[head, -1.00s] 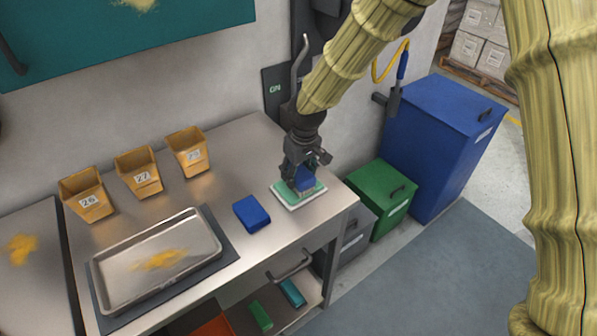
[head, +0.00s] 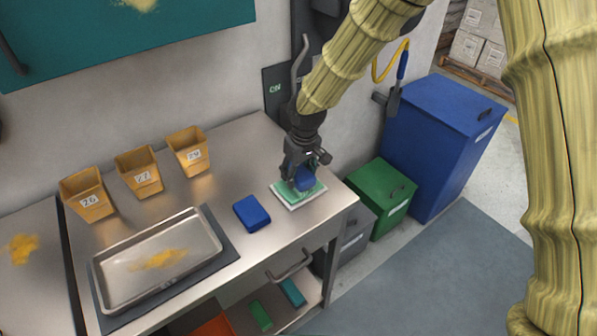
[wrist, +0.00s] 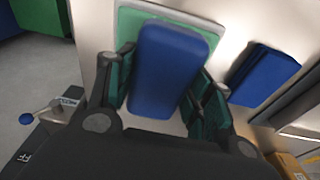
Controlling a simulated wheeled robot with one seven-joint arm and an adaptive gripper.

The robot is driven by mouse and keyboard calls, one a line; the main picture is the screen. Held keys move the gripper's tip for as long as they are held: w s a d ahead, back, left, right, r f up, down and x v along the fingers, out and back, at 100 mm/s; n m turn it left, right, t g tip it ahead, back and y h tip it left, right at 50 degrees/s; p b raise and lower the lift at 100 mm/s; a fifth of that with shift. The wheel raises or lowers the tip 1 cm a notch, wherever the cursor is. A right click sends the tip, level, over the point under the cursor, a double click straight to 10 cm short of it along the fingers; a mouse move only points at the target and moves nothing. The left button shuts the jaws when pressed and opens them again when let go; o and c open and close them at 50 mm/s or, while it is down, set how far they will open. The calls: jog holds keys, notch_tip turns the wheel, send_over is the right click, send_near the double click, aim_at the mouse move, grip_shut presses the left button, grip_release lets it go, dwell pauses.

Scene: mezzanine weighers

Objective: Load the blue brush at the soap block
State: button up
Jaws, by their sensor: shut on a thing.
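The blue brush (head: 305,179) is held in my gripper (head: 300,172), which is shut on it. In the wrist view the brush (wrist: 170,70) lies between the two fingers of my gripper (wrist: 165,88). The pale green soap block (head: 284,192) sits on a white tray (head: 311,201) at the right end of the steel bench. The brush is right over the block, and its underside is hidden. I cannot tell if the two touch. In the wrist view the green block (wrist: 130,22) shows behind the brush.
Another blue block-like item (head: 251,213) lies left of the soap. A metal tray (head: 206,239) with yellow powder and several numbered yellow tubs (head: 140,172) stand further left. Green (head: 382,195) and blue (head: 440,130) bins stand right of the bench.

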aim_at(298, 170)
jog(key=shift+r+p, duration=2.6)
jog(key=shift+r, duration=0.9)
